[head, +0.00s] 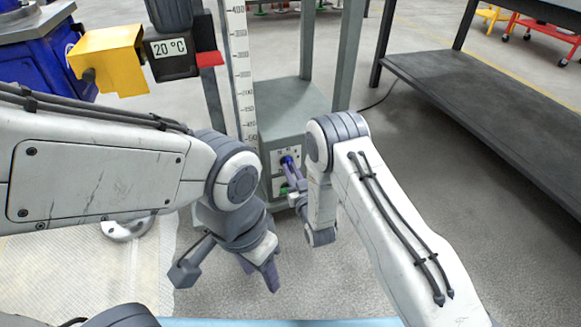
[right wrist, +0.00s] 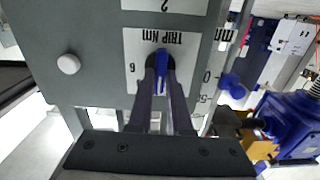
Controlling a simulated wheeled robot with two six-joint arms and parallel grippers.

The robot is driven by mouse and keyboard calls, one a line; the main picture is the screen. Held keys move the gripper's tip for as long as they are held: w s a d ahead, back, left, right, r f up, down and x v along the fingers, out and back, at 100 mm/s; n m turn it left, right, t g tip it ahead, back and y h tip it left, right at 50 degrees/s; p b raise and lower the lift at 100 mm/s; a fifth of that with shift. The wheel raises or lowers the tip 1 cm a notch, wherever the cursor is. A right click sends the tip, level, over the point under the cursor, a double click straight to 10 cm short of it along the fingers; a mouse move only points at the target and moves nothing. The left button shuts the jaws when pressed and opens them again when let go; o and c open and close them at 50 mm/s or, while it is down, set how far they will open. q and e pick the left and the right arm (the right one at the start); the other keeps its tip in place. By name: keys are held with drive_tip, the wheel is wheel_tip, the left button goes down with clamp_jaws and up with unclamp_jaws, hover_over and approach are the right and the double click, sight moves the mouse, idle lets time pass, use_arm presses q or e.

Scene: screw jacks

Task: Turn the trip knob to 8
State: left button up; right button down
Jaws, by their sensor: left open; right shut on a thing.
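The trip knob (right wrist: 161,62) is a blue bar-shaped knob on a white plate marked "TRIP Nm" (right wrist: 163,38), which appears upside down in the right wrist view. My right gripper (right wrist: 163,80) is shut on the knob, one dark finger on each side. The bar stands roughly upright in that view. My left gripper (head: 228,277) is open and empty, low in front.
A ruled column (head: 241,75) rises left of the box. A yellow block (head: 108,60) and a 20 °C display (head: 168,48) stand at the upper left. A dark shelf (head: 490,105) is at right. A white button (right wrist: 68,64) sits on the panel.

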drive_tip(key=m+p, duration=0.2)
drive_tip(key=m, duration=0.3)
drive_tip(key=shift+d+p, duration=0.1)
drive_tip(key=shift+p, duration=0.2)
drive_tip(key=shift+f+m+p, duration=0.1)
drive_tip(key=shift+m+p, duration=0.7)
drive_tip(key=shift+m, duration=1.3)
drive_tip(key=c, duration=0.8)
unclamp_jaws()
drive_tip(key=shift+c, duration=0.2)
